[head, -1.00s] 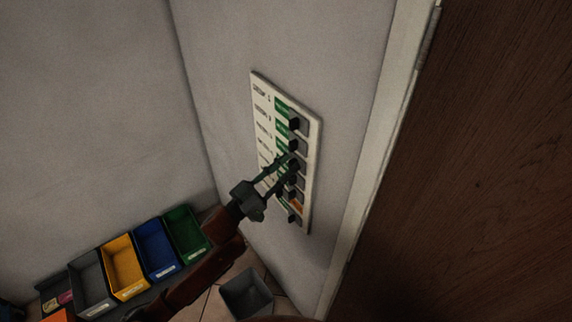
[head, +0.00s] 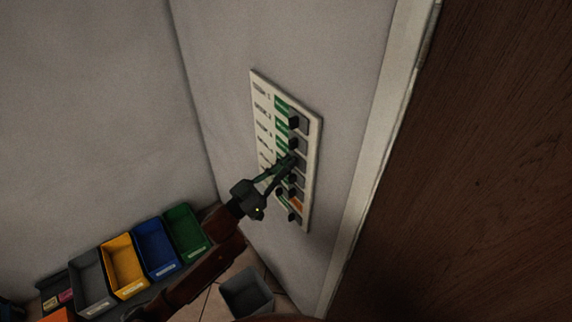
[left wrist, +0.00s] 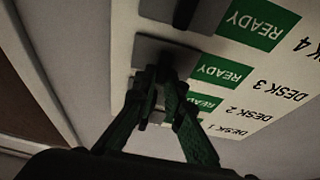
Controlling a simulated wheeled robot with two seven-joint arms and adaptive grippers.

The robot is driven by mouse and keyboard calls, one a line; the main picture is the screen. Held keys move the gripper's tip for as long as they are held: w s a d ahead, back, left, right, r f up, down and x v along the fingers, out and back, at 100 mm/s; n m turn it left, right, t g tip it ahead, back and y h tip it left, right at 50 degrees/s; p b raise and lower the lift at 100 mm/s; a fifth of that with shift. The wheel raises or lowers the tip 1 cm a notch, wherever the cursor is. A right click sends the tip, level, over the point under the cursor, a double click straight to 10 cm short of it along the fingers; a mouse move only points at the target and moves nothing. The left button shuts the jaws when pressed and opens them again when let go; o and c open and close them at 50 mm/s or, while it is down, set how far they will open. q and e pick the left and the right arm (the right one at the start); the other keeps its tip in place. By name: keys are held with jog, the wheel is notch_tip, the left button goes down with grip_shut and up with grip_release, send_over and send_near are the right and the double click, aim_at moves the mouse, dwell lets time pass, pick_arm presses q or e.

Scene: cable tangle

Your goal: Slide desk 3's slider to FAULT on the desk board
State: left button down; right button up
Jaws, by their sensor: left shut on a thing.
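The desk board (head: 262,110) is a pale panel on the wall with a column of labelled rows and dark slider knobs. In the left wrist view the board (left wrist: 125,50) appears upside down. The desk 3 row shows a green READY field (left wrist: 222,71) beside its dark knob (left wrist: 178,60). My left gripper (head: 287,164) reaches the board from lower left; its fingers (left wrist: 162,82) are shut on the desk 3 slider knob in the left wrist view. The fingers partly hide the knob. My right gripper is not in view.
The desk 4 knob (left wrist: 197,12) is close beside the held one. A lower row shows an orange field (head: 297,203). A door frame and brown door (head: 470,180) stand right of the board. Coloured bins (head: 125,268) and a grey bin (head: 247,293) are below.

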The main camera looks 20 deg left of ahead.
pick_arm(q)
jog(key=w+a, duration=0.1)
jog(key=a, duration=0.1)
jog(key=w+a, duration=0.4)
jog(key=shift+a+b, duration=0.25)
jog(key=shift+b, duration=0.05)
jog(key=shift+d+r, duration=0.1)
jog(key=c, duration=2)
grip_release()
